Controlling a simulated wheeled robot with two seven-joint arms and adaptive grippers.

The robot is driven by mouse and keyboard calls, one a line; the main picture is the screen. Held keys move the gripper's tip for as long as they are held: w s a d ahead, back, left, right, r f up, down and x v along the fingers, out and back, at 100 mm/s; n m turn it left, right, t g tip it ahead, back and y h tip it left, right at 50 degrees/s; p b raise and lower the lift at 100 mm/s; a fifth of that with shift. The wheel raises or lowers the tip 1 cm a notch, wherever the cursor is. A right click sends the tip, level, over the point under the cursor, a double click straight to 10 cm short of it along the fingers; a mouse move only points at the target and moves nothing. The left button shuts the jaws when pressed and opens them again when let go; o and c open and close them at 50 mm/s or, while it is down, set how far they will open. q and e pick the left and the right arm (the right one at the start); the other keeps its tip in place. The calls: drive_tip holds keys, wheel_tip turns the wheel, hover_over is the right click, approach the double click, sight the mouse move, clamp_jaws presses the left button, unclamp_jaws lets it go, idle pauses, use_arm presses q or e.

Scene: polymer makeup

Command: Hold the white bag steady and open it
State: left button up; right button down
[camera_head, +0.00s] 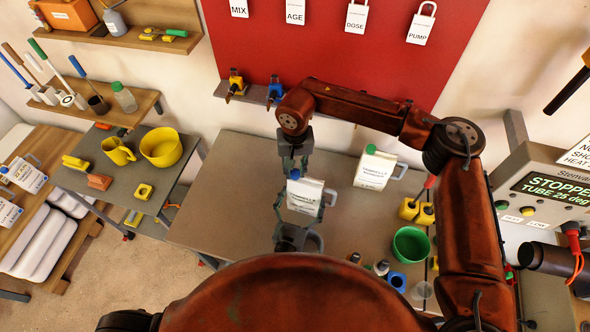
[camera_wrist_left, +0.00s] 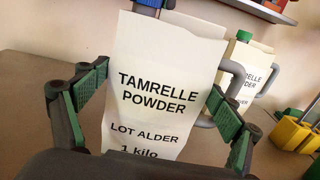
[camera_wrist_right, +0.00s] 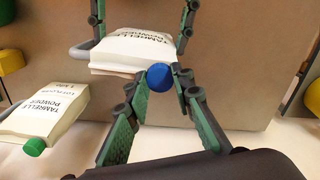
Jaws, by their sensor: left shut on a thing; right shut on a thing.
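The white bag (camera_head: 304,196), labelled Tamrelle Powder, stands at the middle of the grey table. It has a blue cap (camera_wrist_right: 158,77) and a grey side handle. My left gripper (camera_head: 303,205) is shut around the bag's body from the near side. The left wrist view shows its green-padded fingers on either side of the bag (camera_wrist_left: 155,100). My right gripper (camera_wrist_right: 160,92) reaches from the far side and is shut on the blue cap at the bag's top. The exact finger contact on the cap is partly hard to see in the head view.
A similar white bag with a green cap (camera_head: 375,169) stands to the right. A green bowl (camera_head: 410,245), a blue cup (camera_head: 397,281) and yellow containers (camera_head: 416,211) are at the table's right. The table's left part (camera_head: 222,205) is clear. A red board (camera_head: 330,50) hangs behind.

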sight(295, 173)
use_arm(q)
drive_tip(key=shift+a+f, duration=0.1)
drive_tip(key=shift+f, duration=0.25)
use_arm(e)
drive_tip(key=shift+s+r, duration=0.1)
drive_tip(key=shift+r, duration=0.05)
idle(0.3)
drive_tip(key=shift+r, duration=0.9)
drive_tip(key=shift+r, duration=0.1)
drive_tip(key=shift+r, duration=1.9)
use_arm(q)
drive_tip(key=o, duration=2)
drive_tip(key=shift+o, duration=1.3)
drive_tip(key=shift+r, duration=0.1)
drive_tip(key=shift+r, duration=0.1)
